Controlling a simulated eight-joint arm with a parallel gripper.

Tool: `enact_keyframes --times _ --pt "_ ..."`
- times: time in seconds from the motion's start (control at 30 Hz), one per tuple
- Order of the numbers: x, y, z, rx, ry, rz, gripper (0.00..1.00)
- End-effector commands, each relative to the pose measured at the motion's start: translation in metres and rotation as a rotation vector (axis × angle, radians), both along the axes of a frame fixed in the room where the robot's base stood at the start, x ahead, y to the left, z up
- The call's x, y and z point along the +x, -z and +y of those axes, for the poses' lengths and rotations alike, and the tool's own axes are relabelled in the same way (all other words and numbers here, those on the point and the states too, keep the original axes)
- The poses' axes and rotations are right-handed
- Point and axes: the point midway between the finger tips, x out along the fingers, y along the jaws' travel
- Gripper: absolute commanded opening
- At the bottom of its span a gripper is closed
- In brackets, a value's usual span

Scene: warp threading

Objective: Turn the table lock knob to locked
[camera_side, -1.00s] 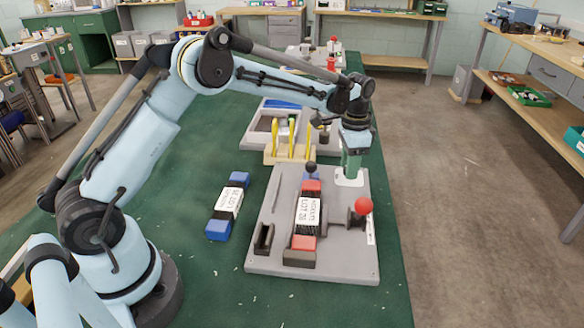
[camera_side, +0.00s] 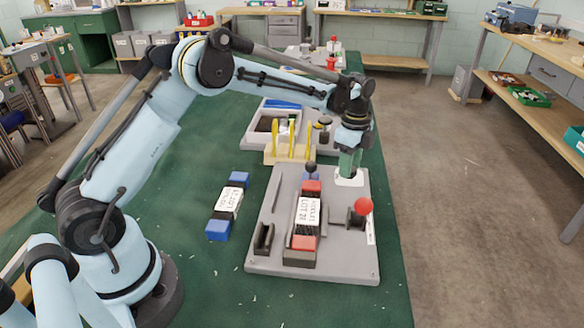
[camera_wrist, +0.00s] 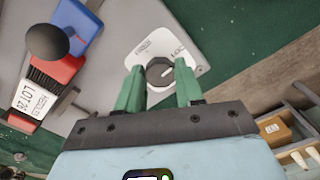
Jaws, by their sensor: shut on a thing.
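The lock knob (camera_wrist: 160,73) is a dark round knob with a small pale mark, on a white plate (camera_wrist: 184,42) with small print that I cannot read surely. My gripper (camera_wrist: 159,70) has its two green fingers on either side of the knob, closed on it. In the side view, my gripper (camera_side: 349,163) points down at the white plate (camera_side: 350,180) at the far right corner of the grey fixture board (camera_side: 340,262). The knob itself is hidden there by the fingers.
On the board stand a red-ended labelled block (camera_side: 306,212), a black ball knob (camera_side: 310,167) and a red ball handle (camera_side: 363,206). A blue-ended block (camera_side: 229,203) lies left of the board. Yellow upright pieces (camera_side: 291,141) stand behind it.

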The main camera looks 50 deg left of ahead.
Motion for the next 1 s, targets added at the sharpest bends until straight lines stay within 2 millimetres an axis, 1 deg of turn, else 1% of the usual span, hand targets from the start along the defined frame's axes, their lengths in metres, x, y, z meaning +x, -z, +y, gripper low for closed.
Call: enact_keyframes --times 0.2,0.67,0.7,0.83,1.0 --pt "0.0001 -0.0007 -0.0001 0.0 0.049 0.001 0.06" --pt "0.0001 -0.0007 -0.0001 0.0 0.061 0.0 0.06" --pt "0.0001 -0.0007 -0.0001 0.0 0.061 0.0 0.41" --pt "0.0001 -0.0005 -0.0001 0.0 0.06 0.0 0.61" --pt "0.0001 -0.0003 -0.0001 0.0 0.059 0.0 0.62"
